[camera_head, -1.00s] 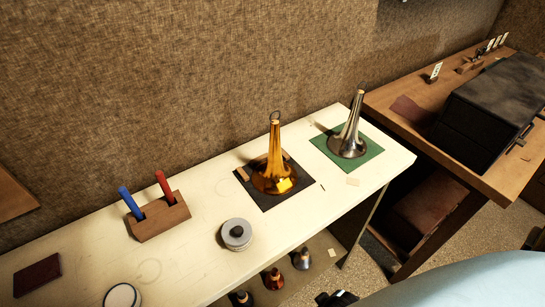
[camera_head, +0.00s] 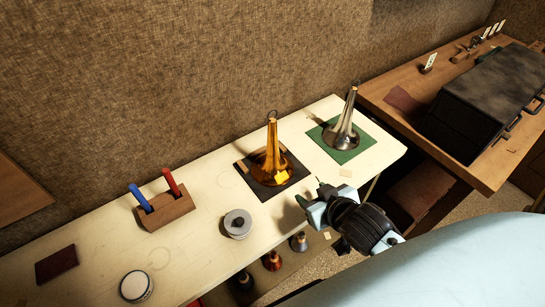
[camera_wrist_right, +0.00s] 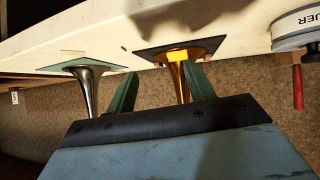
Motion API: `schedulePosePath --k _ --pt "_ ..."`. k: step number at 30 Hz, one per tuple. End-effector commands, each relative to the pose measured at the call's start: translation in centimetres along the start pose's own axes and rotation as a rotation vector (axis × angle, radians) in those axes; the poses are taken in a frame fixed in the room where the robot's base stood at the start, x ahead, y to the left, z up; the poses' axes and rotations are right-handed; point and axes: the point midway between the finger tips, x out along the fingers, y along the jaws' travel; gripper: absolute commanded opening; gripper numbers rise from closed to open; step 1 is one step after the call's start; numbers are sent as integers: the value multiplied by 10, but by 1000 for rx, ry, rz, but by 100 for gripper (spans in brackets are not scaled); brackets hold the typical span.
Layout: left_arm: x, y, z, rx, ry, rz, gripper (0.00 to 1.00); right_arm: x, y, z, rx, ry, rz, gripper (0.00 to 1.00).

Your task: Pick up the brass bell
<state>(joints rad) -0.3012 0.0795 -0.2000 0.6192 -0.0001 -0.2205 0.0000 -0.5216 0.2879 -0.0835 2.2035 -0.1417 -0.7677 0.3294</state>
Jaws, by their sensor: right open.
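The brass bell (camera_head: 272,160) stands upright, narrow end up, on a dark square mat (camera_head: 247,181) on the cream bench. A wire loop shows at its tip. In the right wrist view, which is upside down, the brass bell (camera_wrist_right: 180,78) appears between the two green fingers, closer to the right-hand one. My right gripper (camera_head: 313,196) is open and empty at the bench's front edge, to the right of and in front of the bell, apart from it. It also shows in the right wrist view (camera_wrist_right: 161,90). My left gripper is not in view.
A silver bell (camera_head: 343,132) stands on a green mat (camera_head: 359,146) right of the brass one. A grey round tin (camera_head: 238,223) and a wooden block with blue and red tools (camera_head: 165,211) stand to the left. Small bells (camera_head: 272,260) sit on a lower shelf.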

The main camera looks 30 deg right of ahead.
Motion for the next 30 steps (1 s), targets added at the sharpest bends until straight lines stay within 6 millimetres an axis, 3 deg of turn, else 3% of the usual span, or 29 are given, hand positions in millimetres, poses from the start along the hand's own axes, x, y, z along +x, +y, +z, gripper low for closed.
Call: schedulePosePath --k 6,13,20,30 --pt "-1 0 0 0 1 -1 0 14 17 -45 1 311 -74 53" --pt "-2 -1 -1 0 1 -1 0 7 18 -79 -15 569 -255 53" --pt "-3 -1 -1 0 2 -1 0 2 14 -90 -26 649 -348 53" --pt "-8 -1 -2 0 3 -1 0 41 -4 -123 -25 656 -352 53"
